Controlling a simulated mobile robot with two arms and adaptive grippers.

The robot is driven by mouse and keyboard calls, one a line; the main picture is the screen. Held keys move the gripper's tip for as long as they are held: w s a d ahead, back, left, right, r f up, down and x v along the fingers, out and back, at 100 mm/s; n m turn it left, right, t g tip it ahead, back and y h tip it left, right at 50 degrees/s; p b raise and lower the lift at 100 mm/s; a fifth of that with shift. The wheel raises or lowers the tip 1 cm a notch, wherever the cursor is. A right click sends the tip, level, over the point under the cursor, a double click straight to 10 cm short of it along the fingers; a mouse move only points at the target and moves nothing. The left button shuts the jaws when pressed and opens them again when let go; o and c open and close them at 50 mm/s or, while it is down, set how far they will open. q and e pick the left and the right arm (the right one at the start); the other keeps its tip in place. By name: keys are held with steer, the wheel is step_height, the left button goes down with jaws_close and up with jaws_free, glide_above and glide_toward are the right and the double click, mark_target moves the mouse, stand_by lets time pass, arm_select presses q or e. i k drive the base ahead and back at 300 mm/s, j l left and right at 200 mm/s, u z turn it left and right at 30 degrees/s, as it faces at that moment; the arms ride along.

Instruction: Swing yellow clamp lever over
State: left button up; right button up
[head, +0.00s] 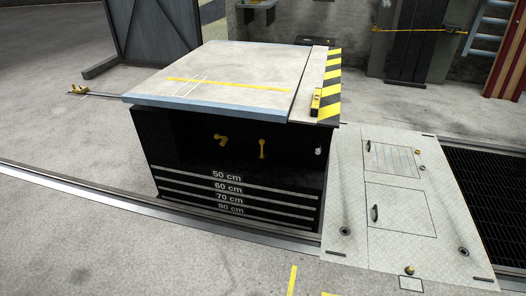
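Several small yellow parts show, and I cannot tell for sure which one is the clamp lever. A bent yellow handle-like part (221,139) and an upright yellow lever-like part (262,148) are on the dark front of the block-like platform (225,85). A small yellow piece (79,90) sits by the floor rail at the far left. A yellow knob-like piece (409,270) is at the front edge of the metal floor plate. Neither of my grippers is in view.
A yellow block-like item (316,102) lies on the platform's right edge beside black-yellow striping. The metal floor plate (400,215) has hatches and handles. A dark grating (490,190) is at the right. Rails (70,182) cross the floor. Open concrete lies at the front left.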

mark_target(261, 141)
steer(key=u, duration=0.85)
steer(key=i+l+u, duration=0.15)
steer(key=l+u, duration=0.8)
steer(key=l, duration=0.3)
steer(key=k+l+u, duration=0.1)
steer(key=l+u, duration=0.4)
steer(key=l, duration=0.15)
